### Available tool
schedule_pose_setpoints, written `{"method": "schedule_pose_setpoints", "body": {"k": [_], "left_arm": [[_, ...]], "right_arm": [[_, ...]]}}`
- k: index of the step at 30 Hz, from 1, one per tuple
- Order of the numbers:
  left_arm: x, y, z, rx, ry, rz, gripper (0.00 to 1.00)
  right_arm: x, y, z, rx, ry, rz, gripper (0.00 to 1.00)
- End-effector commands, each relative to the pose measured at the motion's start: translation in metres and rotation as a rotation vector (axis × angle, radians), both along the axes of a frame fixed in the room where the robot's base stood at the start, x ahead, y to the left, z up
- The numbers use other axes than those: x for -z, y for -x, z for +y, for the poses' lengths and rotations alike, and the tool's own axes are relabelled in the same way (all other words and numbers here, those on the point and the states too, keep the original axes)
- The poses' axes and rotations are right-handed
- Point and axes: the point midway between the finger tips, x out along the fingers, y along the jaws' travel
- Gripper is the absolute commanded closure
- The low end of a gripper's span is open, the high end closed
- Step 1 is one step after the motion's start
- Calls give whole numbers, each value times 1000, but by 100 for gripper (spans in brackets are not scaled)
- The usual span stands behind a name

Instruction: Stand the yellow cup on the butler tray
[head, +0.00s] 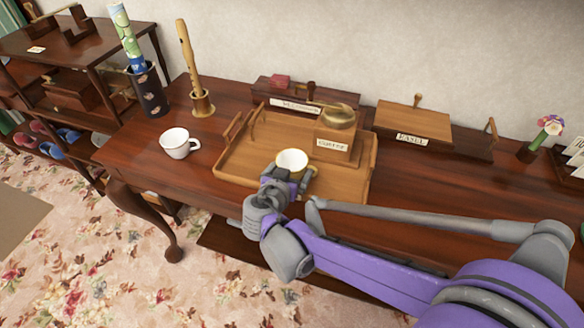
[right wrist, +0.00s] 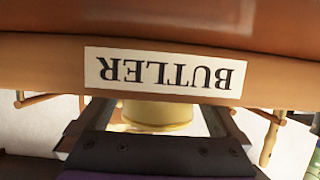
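The yellow cup (head: 291,160), pale and upright in the head view, is over the front part of the wooden butler tray (head: 240,170), which lies on the dark table. My right gripper (head: 287,174) reaches over the tray's front edge with its fingers on either side of the cup, and looks shut on it. In the right wrist view the cup (right wrist: 157,115) shows between the fingers, partly hidden behind the tray front (right wrist: 270,75) with its upside-down BUTLER label. I cannot tell whether the cup's base touches the tray. My left gripper is not in view.
A wooden box labelled with a brass-topped lid (head: 335,148) stands at the tray's right. A white cup (head: 178,143) stands left of the tray. A recorder on a stand (head: 202,100) and a patterned cylinder (head: 148,90) stand farther left. The tray's left part is clear.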

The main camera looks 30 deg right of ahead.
Motion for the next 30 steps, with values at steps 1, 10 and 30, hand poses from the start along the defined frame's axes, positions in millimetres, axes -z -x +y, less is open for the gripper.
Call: {"method": "schedule_pose_setpoints", "body": {"k": [1, 10, 30], "left_arm": [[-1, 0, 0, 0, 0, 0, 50], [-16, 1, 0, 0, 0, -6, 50], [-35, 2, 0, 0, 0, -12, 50]], "right_arm": [[-2, 0, 0, 0, 0, 0, 0], [-22, 27, 31, -5, 0, 0, 0], [-49, 75, 83, 0, 0, 0, 0]]}}
